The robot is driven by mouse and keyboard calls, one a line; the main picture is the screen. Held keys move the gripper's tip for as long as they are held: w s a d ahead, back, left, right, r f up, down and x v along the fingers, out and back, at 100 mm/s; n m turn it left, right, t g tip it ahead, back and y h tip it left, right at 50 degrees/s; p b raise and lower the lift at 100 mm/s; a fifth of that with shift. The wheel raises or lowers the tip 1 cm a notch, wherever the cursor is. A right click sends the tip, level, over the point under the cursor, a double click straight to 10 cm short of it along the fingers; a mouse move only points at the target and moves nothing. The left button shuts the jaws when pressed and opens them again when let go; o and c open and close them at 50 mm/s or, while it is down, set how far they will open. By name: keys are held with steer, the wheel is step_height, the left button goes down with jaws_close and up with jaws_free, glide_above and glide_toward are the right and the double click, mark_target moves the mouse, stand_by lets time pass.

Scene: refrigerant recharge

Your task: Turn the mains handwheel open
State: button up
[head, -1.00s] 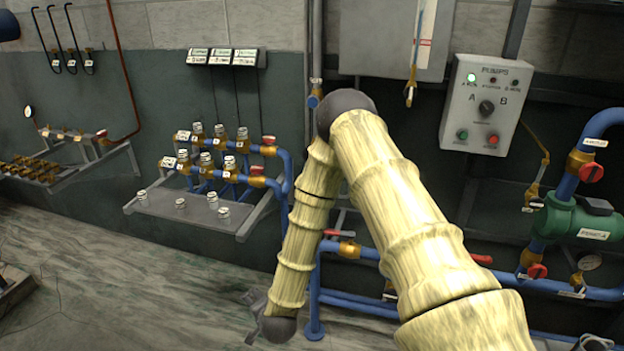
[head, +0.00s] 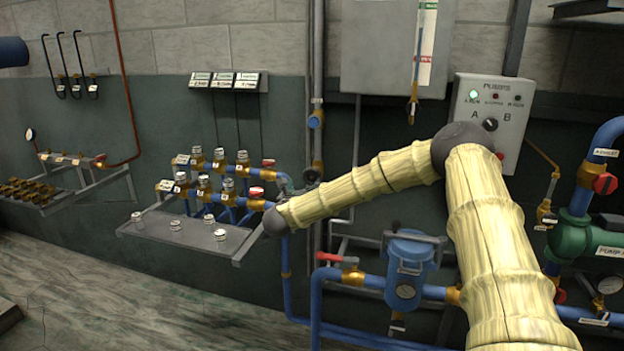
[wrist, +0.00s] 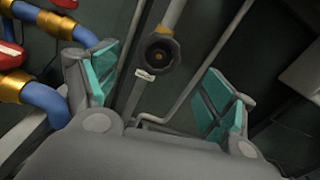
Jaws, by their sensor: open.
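The mains handwheel, a small dark round wheel with a brass centre, shows in the wrist view (wrist: 161,52) on a grey vertical pipe. In the head view it appears as a small dark round shape (head: 311,175) on the pipe, just above the end of my forearm. My gripper (wrist: 163,88) is open and empty, its two teal-padded fingers spread wide. The handwheel lies ahead of the gap between the fingers, apart from both and nearer the left one.
Blue pipes with red-handled valves (wrist: 63,27) run close to the left finger. In the head view a meter rack (head: 215,185) stands left of the wheel. A blue filter housing (head: 408,265) and control box (head: 490,110) stand to the right. A white tag (wrist: 145,75) is below the wheel.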

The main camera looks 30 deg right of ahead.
mark_target(311, 178)
steer(key=p+x, duration=0.1)
steer(key=x, duration=0.8)
steer(key=shift+w+d+f+p, duration=0.1)
steer(key=shift+w+d+p, duration=0.15)
steer(key=shift+p, duration=0.15)
steer(key=shift+c, duration=0.2)
steer(key=c, duration=1)
